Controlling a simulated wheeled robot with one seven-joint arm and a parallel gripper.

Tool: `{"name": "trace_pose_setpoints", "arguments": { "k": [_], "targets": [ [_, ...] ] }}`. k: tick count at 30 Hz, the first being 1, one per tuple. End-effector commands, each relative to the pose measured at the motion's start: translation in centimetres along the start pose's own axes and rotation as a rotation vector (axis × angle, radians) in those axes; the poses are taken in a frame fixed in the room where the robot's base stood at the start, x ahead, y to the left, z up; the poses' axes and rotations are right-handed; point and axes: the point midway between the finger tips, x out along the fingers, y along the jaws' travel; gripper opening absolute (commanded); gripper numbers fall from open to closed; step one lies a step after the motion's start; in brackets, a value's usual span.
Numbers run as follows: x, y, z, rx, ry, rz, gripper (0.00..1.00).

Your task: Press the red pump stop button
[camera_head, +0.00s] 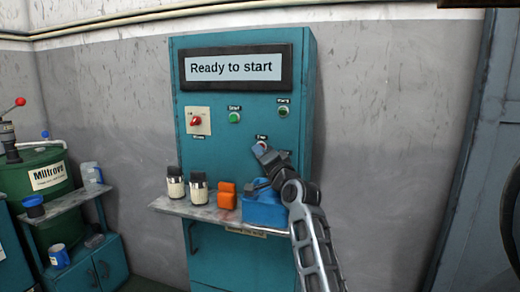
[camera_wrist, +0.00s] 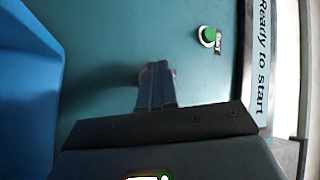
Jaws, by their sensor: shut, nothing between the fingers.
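The teal control cabinet (camera_head: 222,150) stands against the wall, its display (camera_head: 232,67) reading "Ready to start". The red stop button (camera_head: 262,144) is mostly hidden behind my gripper (camera_head: 262,149), below a small label. In the wrist view my gripper (camera_wrist: 158,72) has its fingers together, pointing at the teal panel, with nothing held. A small round edge (camera_wrist: 142,74) shows behind the fingertips, likely the button. The fingertips are at or very near it; I cannot tell whether they touch.
A green start button (camera_head: 235,117) and a red switch (camera_head: 196,121) sit above left. A green lamp (camera_head: 283,111) is above right. The shelf (camera_head: 195,209) below holds two jars (camera_head: 175,185), an orange item (camera_head: 227,195) and a blue box (camera_head: 265,213) beside my arm.

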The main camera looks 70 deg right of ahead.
Motion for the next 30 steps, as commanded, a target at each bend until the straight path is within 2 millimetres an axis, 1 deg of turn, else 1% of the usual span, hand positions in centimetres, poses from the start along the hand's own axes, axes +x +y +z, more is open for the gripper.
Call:
{"name": "trace_pose_setpoints", "arguments": {
  "k": [10,22,30],
  "targets": [
    [-1.0,-0.8,0.6,-0.001,0.000,0.001,0.00],
    [-1.2,-1.0,0.9,0.000,-0.001,0.001,0.00],
    [-2.9,-2.4,2.0,0.000,-0.002,0.000,0.00]
  ]
}}
